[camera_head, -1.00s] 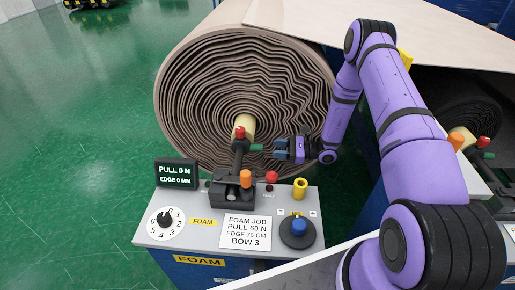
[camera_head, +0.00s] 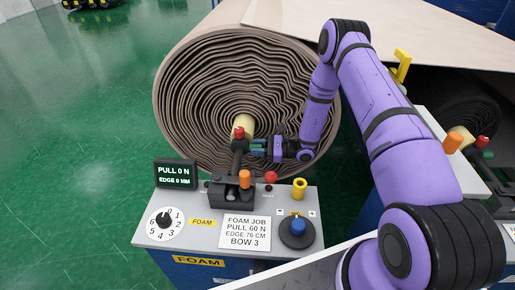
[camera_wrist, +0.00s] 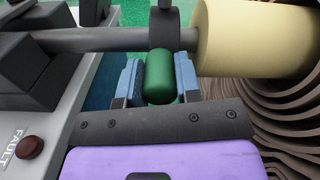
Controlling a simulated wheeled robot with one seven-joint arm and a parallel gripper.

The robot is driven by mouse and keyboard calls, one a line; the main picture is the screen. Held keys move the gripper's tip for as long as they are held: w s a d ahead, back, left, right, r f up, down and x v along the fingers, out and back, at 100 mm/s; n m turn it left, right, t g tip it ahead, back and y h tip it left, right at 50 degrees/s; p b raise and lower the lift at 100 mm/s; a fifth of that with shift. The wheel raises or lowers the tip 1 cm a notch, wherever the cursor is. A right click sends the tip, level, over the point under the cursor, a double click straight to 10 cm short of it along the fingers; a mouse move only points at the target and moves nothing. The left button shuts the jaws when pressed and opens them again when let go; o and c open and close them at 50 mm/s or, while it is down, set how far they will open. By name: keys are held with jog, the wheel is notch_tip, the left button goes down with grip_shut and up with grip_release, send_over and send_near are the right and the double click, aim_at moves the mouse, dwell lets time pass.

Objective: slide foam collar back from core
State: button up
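The pale yellow core (camera_head: 248,122) sits at the center of the large foam roll; in the wrist view (camera_wrist: 245,38) its end fills the upper right. A dark shaft (camera_wrist: 110,40) lines up with it and carries a dark collar (camera_wrist: 164,18) close to the core's end. A green handle (camera_wrist: 160,76) stands out from the collar toward me. My gripper (camera_head: 264,149), with blue fingers, reaches the handle from the right in the head view. In the wrist view the fingers (camera_wrist: 160,85) stand on either side of the handle, open, with little space.
Another roll lies at right.

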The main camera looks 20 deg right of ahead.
grip_shut()
jog(key=s, duration=0.1)
jog(key=s+a, duration=0.1)
jog(key=s, duration=0.1)
jog(key=s+a, duration=0.1)
jog(key=shift+s, duration=0.4)
jog(key=o, duration=0.6)
grip_release()
jog(key=shift+c, duration=0.2)
jog(key=v, duration=1.1)
